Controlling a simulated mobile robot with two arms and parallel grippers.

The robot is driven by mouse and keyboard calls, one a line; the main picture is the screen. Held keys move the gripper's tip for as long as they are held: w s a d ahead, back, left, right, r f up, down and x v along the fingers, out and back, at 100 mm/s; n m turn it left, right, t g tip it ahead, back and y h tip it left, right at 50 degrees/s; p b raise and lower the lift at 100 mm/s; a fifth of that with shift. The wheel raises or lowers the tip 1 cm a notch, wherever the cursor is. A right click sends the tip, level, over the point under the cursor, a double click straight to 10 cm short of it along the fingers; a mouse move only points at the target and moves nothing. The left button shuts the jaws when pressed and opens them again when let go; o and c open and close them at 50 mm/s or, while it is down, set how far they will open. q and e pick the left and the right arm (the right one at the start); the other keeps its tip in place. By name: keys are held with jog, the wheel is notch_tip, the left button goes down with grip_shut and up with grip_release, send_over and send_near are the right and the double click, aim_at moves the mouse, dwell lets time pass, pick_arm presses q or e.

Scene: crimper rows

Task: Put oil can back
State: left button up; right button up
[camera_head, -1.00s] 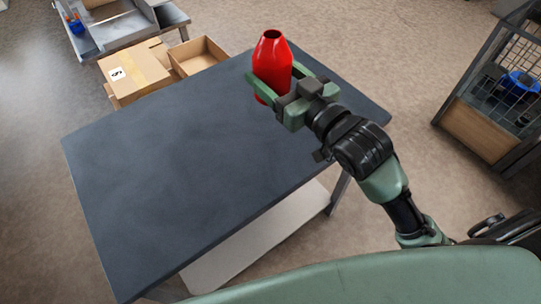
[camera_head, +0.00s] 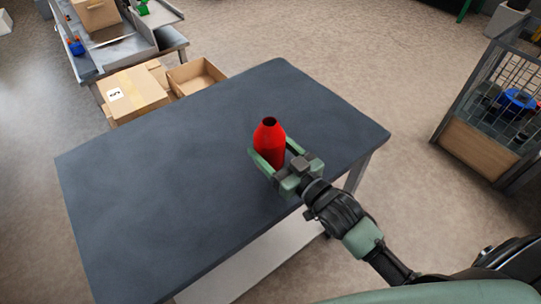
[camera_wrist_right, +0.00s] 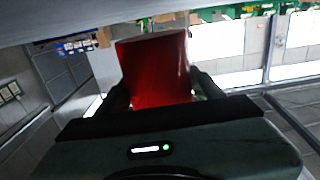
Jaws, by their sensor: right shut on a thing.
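The oil can is a red bottle shape with a tapered top and a dark opening (camera_head: 269,138). It stands roughly upright over the right part of the dark grey table (camera_head: 160,190) in the head view. My right gripper (camera_head: 270,160) is shut on the oil can, one finger on each side of it. I cannot tell whether the can's bottom touches the table. In the right wrist view the red can (camera_wrist_right: 155,70) sits between the dark fingers. My left gripper is not in view.
The table top is otherwise bare. A closed cardboard box (camera_head: 135,92) and an open one (camera_head: 197,75) stand beyond its far left edge. A metal workbench (camera_head: 120,45) is at the back left. A wire cage (camera_head: 495,105) stands at the right, with open floor between.

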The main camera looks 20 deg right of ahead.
aim_at(278, 164)
jog(key=shift+f, duration=1.4)
jog(key=shift+f, duration=0.15)
jog(key=o, duration=1.6)
jog(key=shift+s+d, duration=0.15)
jog(key=shift+s, duration=0.2)
jog(key=b+v, duration=0.1)
jog(key=v, duration=1)
jog(key=shift+s, duration=0.15)
